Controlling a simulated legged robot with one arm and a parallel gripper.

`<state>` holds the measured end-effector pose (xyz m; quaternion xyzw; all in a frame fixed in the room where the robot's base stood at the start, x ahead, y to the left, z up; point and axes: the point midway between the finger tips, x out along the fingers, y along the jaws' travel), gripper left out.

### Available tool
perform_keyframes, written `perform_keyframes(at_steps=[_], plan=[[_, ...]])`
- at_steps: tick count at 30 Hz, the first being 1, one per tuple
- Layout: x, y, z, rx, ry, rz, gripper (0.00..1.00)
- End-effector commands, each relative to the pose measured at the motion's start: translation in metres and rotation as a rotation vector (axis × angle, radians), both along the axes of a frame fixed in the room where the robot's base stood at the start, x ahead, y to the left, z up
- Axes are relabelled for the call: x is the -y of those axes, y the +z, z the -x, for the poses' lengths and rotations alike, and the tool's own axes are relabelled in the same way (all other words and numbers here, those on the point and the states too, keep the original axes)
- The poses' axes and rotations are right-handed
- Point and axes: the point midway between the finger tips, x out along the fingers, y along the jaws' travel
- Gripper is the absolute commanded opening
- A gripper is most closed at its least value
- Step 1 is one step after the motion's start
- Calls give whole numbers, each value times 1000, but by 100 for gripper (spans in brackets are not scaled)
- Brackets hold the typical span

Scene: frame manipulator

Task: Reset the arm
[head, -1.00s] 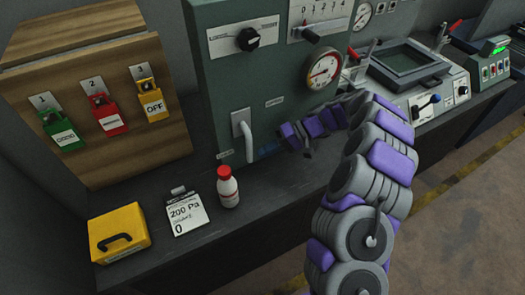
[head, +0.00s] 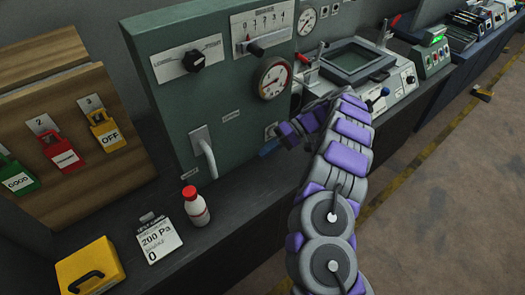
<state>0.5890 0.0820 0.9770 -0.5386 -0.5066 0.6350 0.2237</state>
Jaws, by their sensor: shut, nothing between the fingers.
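My arm (head: 333,190), grey with purple pads, rises from the bottom right and bends over at the top. My gripper (head: 286,134) is at its far end, pointing left, in front of the lower right of the green cabinet (head: 235,115). It is shut and empty. The fingertips are small and dark here, partly hidden by the arm's end. I cannot tell the exact gap to the cabinet.
The cabinet has a handle (head: 204,152) and a gauge (head: 273,78). A red-capped bottle (head: 196,208), a 200 Pa card (head: 157,246) and a yellow case (head: 90,271) stand on the dark bench. A console (head: 360,65) stands behind my arm. Open floor (head: 440,190) lies right.

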Motion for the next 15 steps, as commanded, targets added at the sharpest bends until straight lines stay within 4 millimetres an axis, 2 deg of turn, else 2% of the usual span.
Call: perform_keyframes(at_steps=[11, 15], plan=[[-5, 0, 0, 1, 1, 4, 0], [-9, 11, 4, -4, 7, 4, 0]])
